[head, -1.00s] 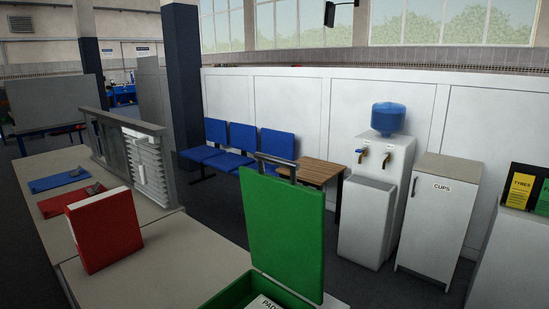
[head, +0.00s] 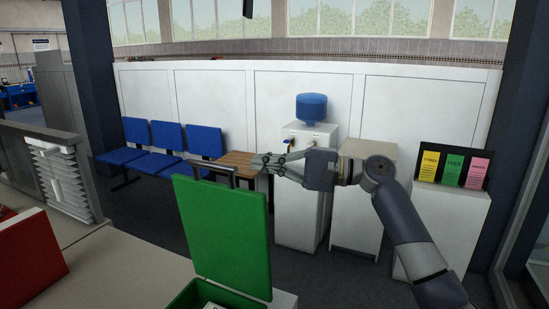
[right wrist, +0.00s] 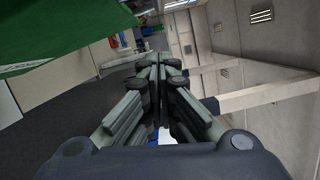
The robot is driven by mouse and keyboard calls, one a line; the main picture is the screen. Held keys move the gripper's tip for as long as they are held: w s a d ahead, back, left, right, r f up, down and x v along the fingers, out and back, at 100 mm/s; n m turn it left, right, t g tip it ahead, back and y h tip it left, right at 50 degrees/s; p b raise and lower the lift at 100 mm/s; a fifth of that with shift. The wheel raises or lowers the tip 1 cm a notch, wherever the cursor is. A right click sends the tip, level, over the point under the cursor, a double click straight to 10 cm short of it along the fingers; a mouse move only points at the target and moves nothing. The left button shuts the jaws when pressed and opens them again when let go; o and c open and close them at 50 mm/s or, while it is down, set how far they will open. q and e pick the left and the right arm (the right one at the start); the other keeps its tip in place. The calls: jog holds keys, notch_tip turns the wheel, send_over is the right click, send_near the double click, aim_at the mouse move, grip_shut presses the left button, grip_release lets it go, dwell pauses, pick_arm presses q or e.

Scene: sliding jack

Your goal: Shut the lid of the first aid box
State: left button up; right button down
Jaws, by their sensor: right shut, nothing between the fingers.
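The first aid box is a green box (head: 205,293) at the bottom of the head view, on the counter. Its green lid (head: 222,230) stands upright, open, with a grey handle on its top edge. A white item lies inside the box, mostly cut off by the frame. My right gripper (head: 258,163) is shut and empty. It appears just right of the lid's top edge in the head view, pointing left. In the right wrist view its fingers (right wrist: 158,62) are together, and part of the green lid (right wrist: 60,25) shows at upper left, apart from them. My left gripper is out of view.
A red binder (head: 28,255) stands on the counter (head: 130,265) to the left, beside a grey rack (head: 62,180). Beyond the counter are blue chairs (head: 205,141), a wooden table (head: 238,160), a water dispenser (head: 300,190) and a leaflet stand (head: 453,166).

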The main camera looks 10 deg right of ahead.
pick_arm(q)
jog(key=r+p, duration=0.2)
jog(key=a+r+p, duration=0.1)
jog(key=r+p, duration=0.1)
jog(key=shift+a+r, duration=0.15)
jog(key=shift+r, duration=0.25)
pick_arm(e)
jog(key=s+a, duration=0.1)
jog(key=a, duration=0.6)
jog(key=shift+s+r, duration=0.25)
jog(key=shift+r, duration=0.15)
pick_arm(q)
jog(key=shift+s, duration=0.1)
pick_arm(e)
jog(key=shift+s, duration=0.1)
